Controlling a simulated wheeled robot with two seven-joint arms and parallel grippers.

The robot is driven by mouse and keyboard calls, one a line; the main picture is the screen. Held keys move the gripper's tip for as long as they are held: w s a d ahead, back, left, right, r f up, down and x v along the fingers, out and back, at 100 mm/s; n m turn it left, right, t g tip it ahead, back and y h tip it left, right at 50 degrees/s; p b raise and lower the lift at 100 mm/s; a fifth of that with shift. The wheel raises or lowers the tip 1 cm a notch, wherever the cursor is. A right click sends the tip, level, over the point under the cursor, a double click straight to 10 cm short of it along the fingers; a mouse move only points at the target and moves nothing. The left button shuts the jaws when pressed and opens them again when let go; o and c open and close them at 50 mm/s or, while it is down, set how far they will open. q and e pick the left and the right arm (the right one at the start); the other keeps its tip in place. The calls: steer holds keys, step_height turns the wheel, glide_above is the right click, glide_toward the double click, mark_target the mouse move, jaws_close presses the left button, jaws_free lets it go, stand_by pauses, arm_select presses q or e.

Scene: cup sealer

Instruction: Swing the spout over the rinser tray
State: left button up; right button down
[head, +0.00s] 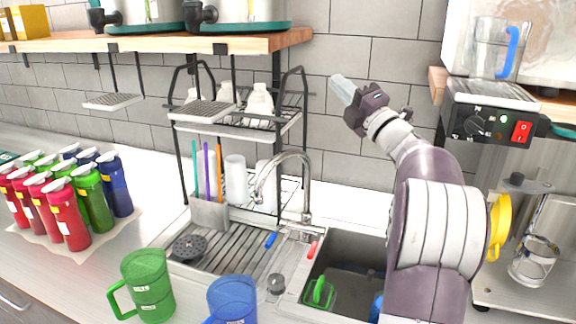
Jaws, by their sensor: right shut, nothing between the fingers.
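The chrome spout (308,187) rises from behind the sink and arches to the left. Its tip hangs near the right part of the ribbed metal rinser tray (222,262); I cannot tell exactly what lies under it. A dark round perforated rinser disc (189,248) sits at the tray's left end. A blue lever (271,240) and a red lever (312,249) are by the spout's base. My right gripper (342,88) is raised in front of the tiled wall, above and right of the spout, apart from it. It is shut and empty. My left gripper is out of view.
A wire rack (290,117) with cups and bottles stands behind the tray. The sink basin (345,249) lies right of it, partly behind my right arm. A green jug (147,284) and a blue jug (232,299) stand in front. Coloured bottles (67,214) fill the left counter.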

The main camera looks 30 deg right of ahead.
step_height(320, 180, down, 17)
steer(key=a+g, duration=0.3)
steer(key=g, duration=0.5)
steer(key=m+p, duration=0.2)
steer(key=p, duration=0.2)
glide_toward(281, 159)
steer(key=x, duration=0.6)
steer(key=shift+r, duration=0.1)
steer(key=shift+w+f, duration=0.25)
steer(key=shift+w, duration=0.2)
